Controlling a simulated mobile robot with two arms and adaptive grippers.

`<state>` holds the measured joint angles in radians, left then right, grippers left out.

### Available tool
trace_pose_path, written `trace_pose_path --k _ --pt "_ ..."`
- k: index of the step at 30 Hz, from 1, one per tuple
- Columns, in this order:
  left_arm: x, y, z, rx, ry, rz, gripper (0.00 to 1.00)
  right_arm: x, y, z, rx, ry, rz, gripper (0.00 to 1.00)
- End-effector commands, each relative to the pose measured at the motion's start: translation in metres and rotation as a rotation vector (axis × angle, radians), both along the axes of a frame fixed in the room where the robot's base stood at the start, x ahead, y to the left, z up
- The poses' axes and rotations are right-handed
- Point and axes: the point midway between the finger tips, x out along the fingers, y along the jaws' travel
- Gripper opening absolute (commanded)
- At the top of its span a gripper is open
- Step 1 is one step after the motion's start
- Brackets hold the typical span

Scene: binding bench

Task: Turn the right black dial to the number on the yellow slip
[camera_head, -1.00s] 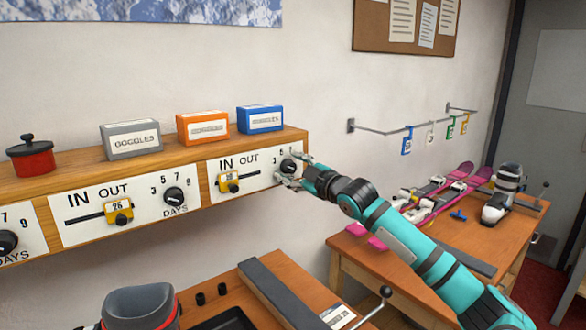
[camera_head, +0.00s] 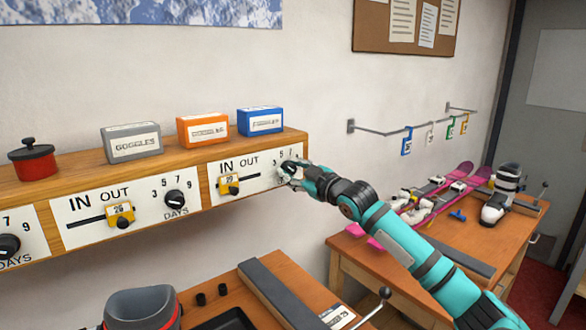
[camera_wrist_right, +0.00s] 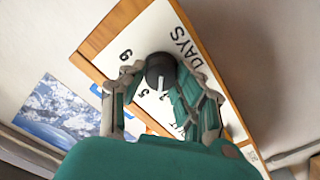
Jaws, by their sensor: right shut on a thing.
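The right black dial (camera_head: 288,166) sits on the right white IN/OUT panel, at the shelf's right end. My right gripper (camera_head: 291,173) is shut on it, and the fingers partly cover it. My left gripper is not in view.
More panels with a middle dial (camera_head: 174,199) and a left dial (camera_head: 8,244) lie to the left. Grey, orange and blue boxes (camera_head: 203,129) and a red pot (camera_head: 33,161) stand on the shelf. A bench with skis (camera_head: 440,189) is at the right.

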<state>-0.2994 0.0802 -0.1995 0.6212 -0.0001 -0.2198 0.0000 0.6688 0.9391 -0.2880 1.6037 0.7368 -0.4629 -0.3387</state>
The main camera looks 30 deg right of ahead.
Motion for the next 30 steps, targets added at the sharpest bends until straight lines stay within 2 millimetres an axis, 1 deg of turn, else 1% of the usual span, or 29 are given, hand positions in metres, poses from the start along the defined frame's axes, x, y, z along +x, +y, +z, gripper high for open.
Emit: trace_pose_path --k 1,30 --pt "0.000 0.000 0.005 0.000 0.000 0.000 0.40 0.000 0.000 0.001 0.043 0.006 0.000 0.00" --pt "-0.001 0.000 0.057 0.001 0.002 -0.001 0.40 0.001 -0.002 0.001 0.964 0.080 -0.001 0.00"
